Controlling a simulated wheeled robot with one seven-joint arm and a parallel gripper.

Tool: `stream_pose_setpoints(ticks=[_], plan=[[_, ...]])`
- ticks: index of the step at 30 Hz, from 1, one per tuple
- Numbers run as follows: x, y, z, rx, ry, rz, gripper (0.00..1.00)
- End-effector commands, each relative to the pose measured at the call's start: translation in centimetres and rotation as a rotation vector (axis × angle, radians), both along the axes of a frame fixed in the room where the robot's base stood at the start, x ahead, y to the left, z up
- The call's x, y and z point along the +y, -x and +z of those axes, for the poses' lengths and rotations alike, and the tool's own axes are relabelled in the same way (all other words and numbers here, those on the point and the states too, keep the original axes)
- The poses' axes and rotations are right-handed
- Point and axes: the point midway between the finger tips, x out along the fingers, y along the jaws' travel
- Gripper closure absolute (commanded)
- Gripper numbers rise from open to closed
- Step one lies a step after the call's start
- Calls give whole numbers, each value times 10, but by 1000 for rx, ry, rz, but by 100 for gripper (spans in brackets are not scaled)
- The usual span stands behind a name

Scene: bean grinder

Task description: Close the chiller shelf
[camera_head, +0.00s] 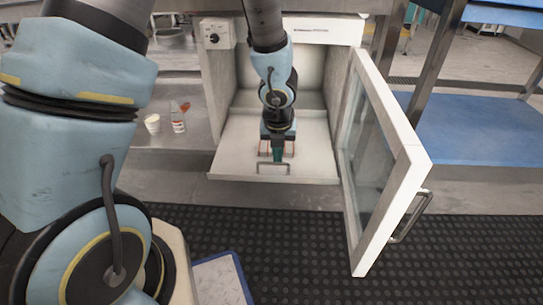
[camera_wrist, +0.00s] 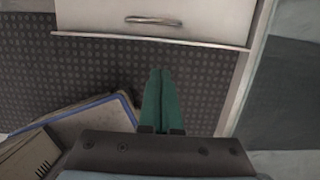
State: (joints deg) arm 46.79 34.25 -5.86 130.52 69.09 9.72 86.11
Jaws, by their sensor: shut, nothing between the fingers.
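The chiller (camera_head: 317,30) is a white cabinet at the centre of the head view. Its glass door (camera_head: 372,150) stands swung open to the right. The white chiller shelf (camera_head: 235,155) sticks out of the cabinet's front, with a metal handle (camera_head: 273,169) at its front. In the wrist view the shelf (camera_wrist: 200,18) and its handle (camera_wrist: 153,20) are at the top. My gripper (camera_head: 277,157) is just by the handle in the head view. Its green fingers (camera_wrist: 160,72) are together and empty, with the tips below the shelf's front edge in the wrist view. Contact cannot be told.
The open door's handle (camera_head: 411,217) juts out to the right. A small white cup (camera_head: 152,123) and a jar (camera_head: 179,126) stand on the grey surface left of the chiller. A blue-edged board (camera_head: 220,280) lies low in front. Dark studded mat (camera_head: 290,245) covers the floor.

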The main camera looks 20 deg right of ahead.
Motion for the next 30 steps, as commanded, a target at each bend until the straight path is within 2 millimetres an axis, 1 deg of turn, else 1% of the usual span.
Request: stream_pose_setpoints(ticks=[1, 12, 13, 14, 19, 24, 30], plan=[[-1, -2, -17, 0, -1, 0, 100], [-8, -17, -86, 0, 1, 3, 100], [-10, -23, -79, 0, 2, 8, 100], [-11, -28, -77, 0, 2, 10, 100], [-20, -45, -81, 0, 2, 9, 100], [-23, -52, -83, 1, 1, 7, 100], [-24, -52, -84, 0, 1, 5, 100]])
